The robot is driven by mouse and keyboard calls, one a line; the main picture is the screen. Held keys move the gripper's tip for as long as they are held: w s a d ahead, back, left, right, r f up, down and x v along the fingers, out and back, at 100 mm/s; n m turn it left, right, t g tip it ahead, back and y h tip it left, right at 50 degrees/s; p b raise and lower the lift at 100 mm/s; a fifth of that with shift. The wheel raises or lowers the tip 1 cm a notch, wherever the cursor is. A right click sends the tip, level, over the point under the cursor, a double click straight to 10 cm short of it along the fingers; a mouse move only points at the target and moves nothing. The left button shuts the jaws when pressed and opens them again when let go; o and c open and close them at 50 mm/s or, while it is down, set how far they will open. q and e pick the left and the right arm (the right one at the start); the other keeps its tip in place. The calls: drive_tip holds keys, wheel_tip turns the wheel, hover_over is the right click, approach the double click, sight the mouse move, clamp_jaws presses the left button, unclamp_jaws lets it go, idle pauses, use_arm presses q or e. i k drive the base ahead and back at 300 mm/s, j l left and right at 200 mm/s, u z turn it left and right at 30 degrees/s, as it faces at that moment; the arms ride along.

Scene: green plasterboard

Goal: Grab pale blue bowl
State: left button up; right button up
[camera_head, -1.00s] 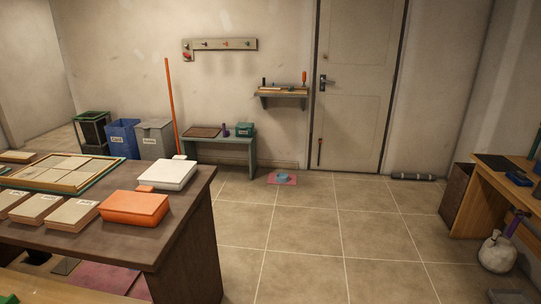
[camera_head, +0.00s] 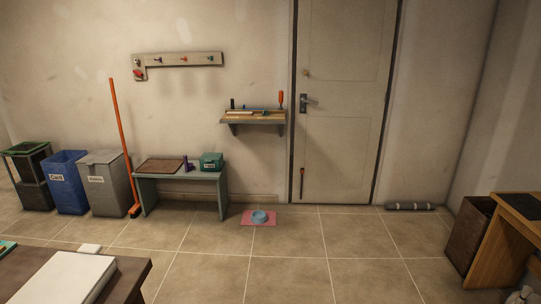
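The pale blue bowl (camera_head: 259,217) sits on a pink mat (camera_head: 247,220) on the tiled floor, near the back wall. It stands to the right of the low bench and to the left of the door. Nothing covers it. Neither of my grippers shows in the head view.
A dark table (camera_head: 130,277) with a white box (camera_head: 66,277) fills the near left corner. A low bench (camera_head: 182,178), bins (camera_head: 70,184) and an orange-handled broom (camera_head: 121,145) line the back wall. A wooden desk (camera_head: 507,235) stands at right. The middle floor is clear.

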sight(258, 217)
drive_tip(key=i, duration=4)
